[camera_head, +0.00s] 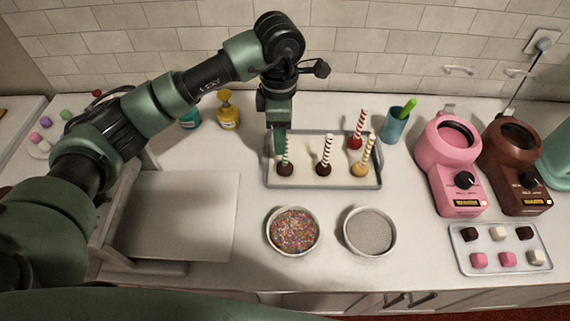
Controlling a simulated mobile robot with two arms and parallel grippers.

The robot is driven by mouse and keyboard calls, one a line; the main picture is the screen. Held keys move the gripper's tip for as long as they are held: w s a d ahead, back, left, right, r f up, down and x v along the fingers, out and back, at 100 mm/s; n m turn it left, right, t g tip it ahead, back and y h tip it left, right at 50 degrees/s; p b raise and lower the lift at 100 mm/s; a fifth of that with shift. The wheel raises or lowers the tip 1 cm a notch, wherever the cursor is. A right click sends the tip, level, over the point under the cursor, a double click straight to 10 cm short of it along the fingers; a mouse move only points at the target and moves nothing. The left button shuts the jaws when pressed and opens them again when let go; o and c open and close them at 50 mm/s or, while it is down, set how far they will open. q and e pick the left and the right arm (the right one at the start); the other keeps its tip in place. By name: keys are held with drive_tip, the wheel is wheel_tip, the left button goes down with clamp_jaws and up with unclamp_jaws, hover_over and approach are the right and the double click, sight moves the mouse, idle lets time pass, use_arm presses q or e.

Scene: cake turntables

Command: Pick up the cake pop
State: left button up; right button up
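Several cake pops stand stick-up on a grey-rimmed tray (305,185) in the middle of the counter. At the left of the tray is a dark brown cake pop (285,170) with a green-striped stick. Beside it are a dark brown cake pop (323,170) with a brown-striped stick and a yellow one (359,170). A red one (355,143) stands behind. My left gripper (281,150) points down at the green-striped stick, over the left cake pop. The fingers overlap the stick in this view, so their gap and any contact are unclear. My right gripper is not in view.
Bowls of colored sprinkles (293,231) and grey sprinkles (370,232) stand in front of the tray. A blue cup (396,126) is at its right. Pink (450,150) and brown (515,150) melters stand further right, behind a tray (480,235) of cubes. Bottles (228,112) stand back left.

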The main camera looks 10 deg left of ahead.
sight(285, 164)
use_arm(q)
drive_tip(key=f+p, duration=0.1)
drive_tip(key=f, duration=0.1)
drive_tip(key=d+f+p, duration=0.1)
drive_tip(key=f, duration=0.1)
drive_tip(key=shift+s+f, duration=0.15)
drive_tip(key=shift+f, duration=0.45)
clamp_jaws()
idle(0.9)
